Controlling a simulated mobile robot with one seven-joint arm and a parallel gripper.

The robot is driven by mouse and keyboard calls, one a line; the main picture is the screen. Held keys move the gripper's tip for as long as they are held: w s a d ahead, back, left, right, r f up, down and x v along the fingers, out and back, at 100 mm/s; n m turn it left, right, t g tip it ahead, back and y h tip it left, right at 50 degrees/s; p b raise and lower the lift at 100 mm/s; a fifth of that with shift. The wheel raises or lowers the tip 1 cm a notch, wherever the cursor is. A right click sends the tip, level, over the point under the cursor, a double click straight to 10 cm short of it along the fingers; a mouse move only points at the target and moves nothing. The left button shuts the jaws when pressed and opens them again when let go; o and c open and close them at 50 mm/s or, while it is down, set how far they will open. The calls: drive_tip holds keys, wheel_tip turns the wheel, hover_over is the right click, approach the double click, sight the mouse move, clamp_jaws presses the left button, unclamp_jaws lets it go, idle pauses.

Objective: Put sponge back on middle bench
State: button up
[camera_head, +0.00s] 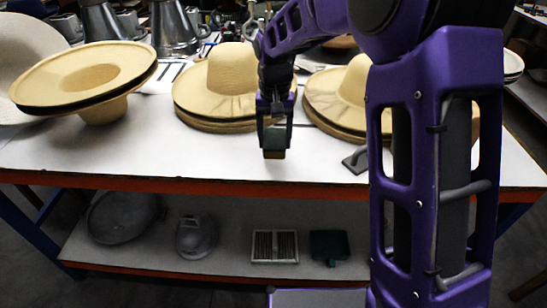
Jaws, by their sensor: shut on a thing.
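My gripper (274,128) points down near the middle of the white bench top and is shut on the sponge (274,154). The sponge looks like a small dark green block with a tan lower edge. It shows at the fingertips, in front of the hats. I cannot tell whether its underside touches the bench. The middle bench (170,160) has a white top and an orange-red front edge.
Straw hats stand on the bench at left (85,75), in the middle (215,90) and at right (340,95). A dark flat tool (355,160) lies right of the gripper. A lower shelf (222,220) holds several items. Bare bench lies front left.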

sight(275, 164)
drive_tip(key=shift+f+b, duration=0.4)
drive_tip(key=shift+f, duration=2.25)
drive_tip(key=shift+f, duration=0.15)
drive_tip(key=o, duration=1.2)
wheel_tip(275, 164, up, 12)
drive_tip(key=shift+r+p, duration=0.2)
drive_tip(key=shift+p, duration=0.8)
